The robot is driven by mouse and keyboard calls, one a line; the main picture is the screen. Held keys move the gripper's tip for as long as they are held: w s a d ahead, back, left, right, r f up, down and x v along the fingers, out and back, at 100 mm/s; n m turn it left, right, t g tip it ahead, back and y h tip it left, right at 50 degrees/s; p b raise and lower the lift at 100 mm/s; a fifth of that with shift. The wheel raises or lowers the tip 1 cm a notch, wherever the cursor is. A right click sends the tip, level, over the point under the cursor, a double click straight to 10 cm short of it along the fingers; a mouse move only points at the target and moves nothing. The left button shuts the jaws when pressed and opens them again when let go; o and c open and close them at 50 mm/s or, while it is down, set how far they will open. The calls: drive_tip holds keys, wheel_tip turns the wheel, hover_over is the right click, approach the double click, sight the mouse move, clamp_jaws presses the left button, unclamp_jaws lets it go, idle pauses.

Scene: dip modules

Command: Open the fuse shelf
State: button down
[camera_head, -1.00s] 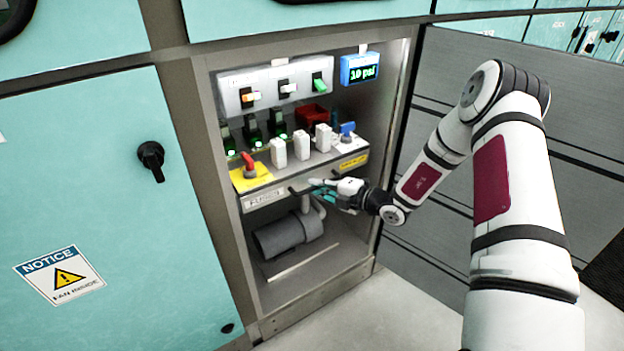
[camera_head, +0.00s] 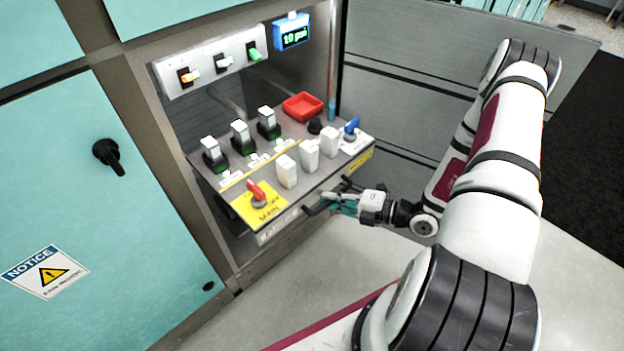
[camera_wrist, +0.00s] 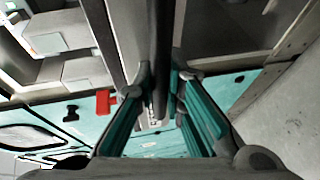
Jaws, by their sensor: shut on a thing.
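The fuse shelf (camera_head: 240,176) is a grey drawer-like panel, pulled well out of the open cabinet. It carries white modules (camera_head: 309,156), dark-based fuses (camera_head: 241,137), a red tray (camera_head: 302,106), a red switch on a yellow MAIN plate (camera_head: 258,205) and a blue lever (camera_head: 351,127). My gripper (camera_head: 335,203) is at the shelf's front edge, shut on its dark handle (camera_head: 311,209). In the wrist view the handle bar (camera_wrist: 162,60) runs between the teal fingers (camera_wrist: 160,115). The exact finger contact is partly hidden.
A panel with several switches (camera_head: 212,62) and a blue display reading 10 psi (camera_head: 292,32) are above the shelf. A closed teal door (camera_head: 90,210) stands left. The open grey door (camera_head: 420,110) is at right. Bare floor (camera_head: 290,275) lies in front.

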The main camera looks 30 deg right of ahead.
drive_tip(key=s+d, duration=0.2)
drive_tip(key=s, duration=0.5)
drive_tip(key=shift+s+d+p, duration=0.3)
drive_tip(key=shift+s+p, duration=0.1)
drive_tip(key=shift+p, duration=0.05)
drive_tip(key=c, duration=1.9)
unclamp_jaws()
drive_tip(key=v, duration=1.2)
